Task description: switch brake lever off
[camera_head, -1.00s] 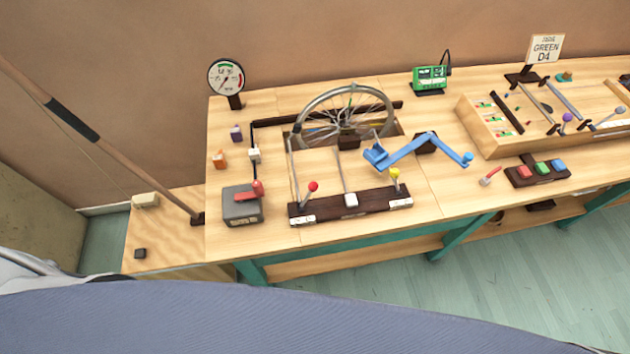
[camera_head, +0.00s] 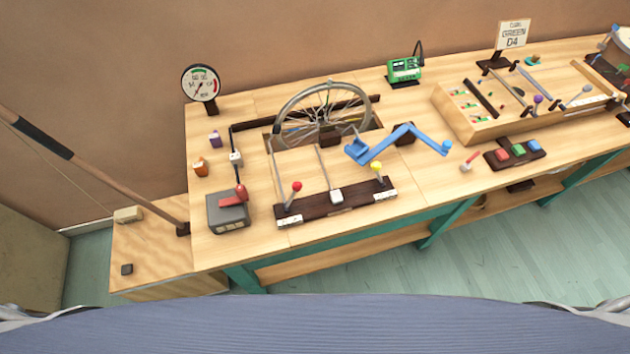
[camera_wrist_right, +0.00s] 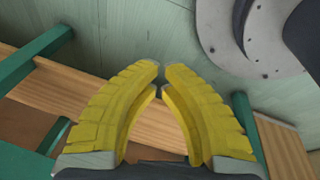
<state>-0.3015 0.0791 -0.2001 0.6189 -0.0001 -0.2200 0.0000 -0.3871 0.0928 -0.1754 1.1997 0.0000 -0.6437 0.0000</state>
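A dark lever block (camera_head: 335,203) at the front of the bench carries a red-knobbed lever (camera_head: 291,194), a white-ended lever (camera_head: 336,194) and a yellow-knobbed lever (camera_head: 377,170). Left of it is a grey box (camera_head: 228,213) with a red handle (camera_head: 234,197). I cannot tell which is the brake lever. A spoked wheel (camera_head: 280,111) stands behind the block. My right gripper (camera_wrist_right: 162,70) shows in the right wrist view, its yellow fingertips almost together, nothing between them, over the floor and lower bench boards. Neither gripper shows in the head view.
A round gauge (camera_head: 201,84) stands at the back left. A blue crank (camera_head: 395,143) is right of the wheel. A green device (camera_head: 404,70) and a wooden tray (camera_head: 466,128) with tools are farther right. A pole (camera_head: 90,165) leans at the left.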

